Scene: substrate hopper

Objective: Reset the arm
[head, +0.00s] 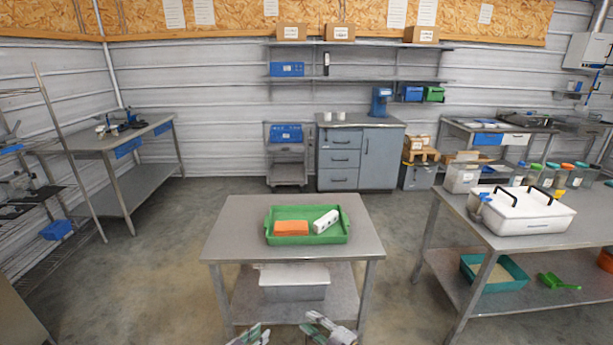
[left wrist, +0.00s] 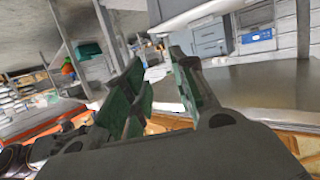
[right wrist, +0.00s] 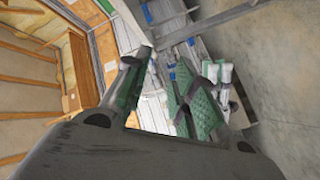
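My left gripper (head: 250,336) and my right gripper (head: 328,328) show low at the bottom edge of the head view, in front of the near side of the middle table, with most of each arm out of frame. In the left wrist view the fingers of my left gripper (left wrist: 160,80), with green pads, stand apart with nothing between them. In the right wrist view the fingers of my right gripper (right wrist: 160,85) also stand apart and empty.
The middle steel table (head: 225,235) carries a green tray (head: 340,238) with an orange block (head: 291,228) and a white item (head: 326,221). A right table (head: 475,235) holds a white lidded bin (head: 525,212). A bench (head: 85,145) stands left. Floor between tables is clear.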

